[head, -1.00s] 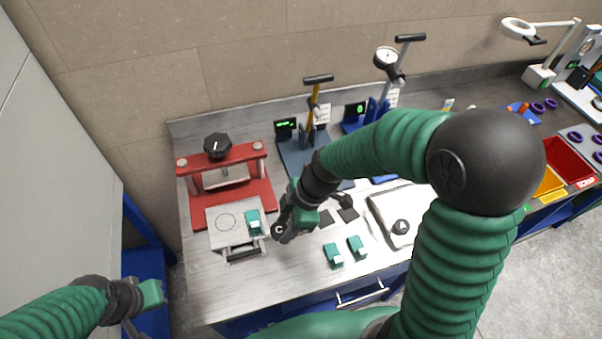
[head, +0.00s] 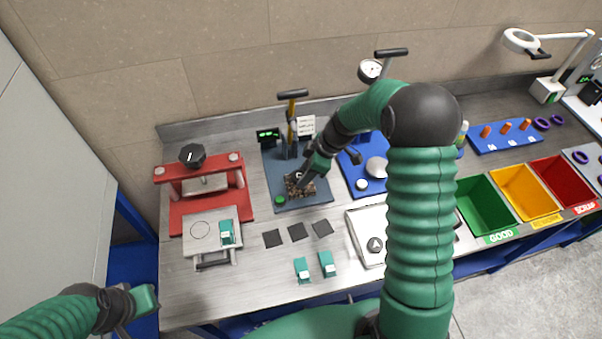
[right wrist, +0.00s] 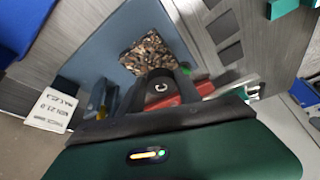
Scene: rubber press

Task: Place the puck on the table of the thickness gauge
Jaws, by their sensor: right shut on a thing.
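The thickness gauge (head: 271,165) stands at the back of the bench, with a dark blue-grey base, a yellow column and a lit green readout. Its speckled brown table (head: 304,192) also shows in the right wrist view (right wrist: 148,50). A dark puck marked C (head: 299,175) is in my right gripper (head: 309,172), which is shut on it. The puck (right wrist: 160,87) appears over or at the edge of the speckled table; I cannot tell whether it touches. My left gripper (head: 145,301) is at the lower left, away from the gauge, its jaw opening unclear.
A red press (head: 203,204) stands to the left. A blue dial-gauge stand (head: 358,180) is close on the right. A white scale (head: 358,226) bears a puck marked A. Dark squares (head: 298,231) lie in front. Green, yellow and red bins (head: 488,205) are further right.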

